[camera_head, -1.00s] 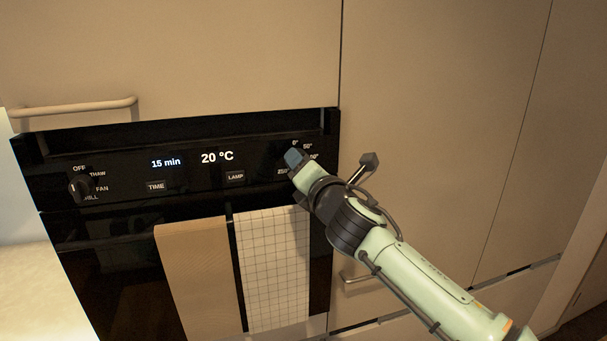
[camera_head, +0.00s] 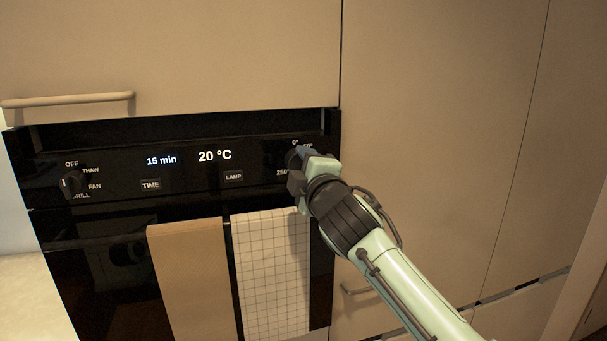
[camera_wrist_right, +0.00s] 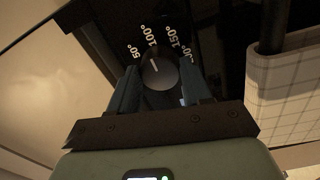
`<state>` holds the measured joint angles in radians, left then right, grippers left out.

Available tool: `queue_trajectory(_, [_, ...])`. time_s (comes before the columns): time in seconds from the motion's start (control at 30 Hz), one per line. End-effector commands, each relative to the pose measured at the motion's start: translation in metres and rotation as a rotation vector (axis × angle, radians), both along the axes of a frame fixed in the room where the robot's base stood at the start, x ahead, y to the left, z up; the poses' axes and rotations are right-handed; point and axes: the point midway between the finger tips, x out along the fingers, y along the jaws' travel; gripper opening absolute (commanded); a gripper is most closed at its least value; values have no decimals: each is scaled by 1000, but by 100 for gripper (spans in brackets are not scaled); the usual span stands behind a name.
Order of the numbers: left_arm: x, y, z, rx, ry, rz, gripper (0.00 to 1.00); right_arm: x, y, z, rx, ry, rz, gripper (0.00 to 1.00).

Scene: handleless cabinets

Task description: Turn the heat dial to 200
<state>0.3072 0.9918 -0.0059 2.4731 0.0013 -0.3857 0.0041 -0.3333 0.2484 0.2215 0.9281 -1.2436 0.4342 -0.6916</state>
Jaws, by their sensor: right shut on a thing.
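The heat dial (camera_wrist_right: 158,70) is a dark round knob at the right end of the black oven panel. Its white mark points roughly at 100° in the right wrist view. The labels 50°, 100° and 150° are readable, and another label is partly covered by a finger. My right gripper (camera_wrist_right: 160,82) is shut on the dial, with one blue-grey finger on each side. In the head view my right gripper (camera_head: 298,158) hides most of the dial. The panel display (camera_head: 214,156) reads 20 °C. My left gripper is out of view.
A function knob (camera_head: 72,181) sits at the panel's left end. TIME (camera_head: 151,185) and LAMP (camera_head: 233,176) buttons lie between. A tan towel (camera_head: 192,280) and a checked towel (camera_head: 271,270) hang below the panel. Flat cabinet fronts (camera_head: 430,130) stand to the right.

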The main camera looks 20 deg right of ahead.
Motion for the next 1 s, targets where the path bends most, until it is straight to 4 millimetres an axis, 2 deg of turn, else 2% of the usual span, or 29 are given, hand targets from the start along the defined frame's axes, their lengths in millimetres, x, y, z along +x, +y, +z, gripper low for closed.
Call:
queue_trajectory(0.4, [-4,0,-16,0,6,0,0,0,1,0,395,11,1,18])
queue_trajectory(1.0, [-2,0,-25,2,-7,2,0,0,3,0,964,30,2,18])
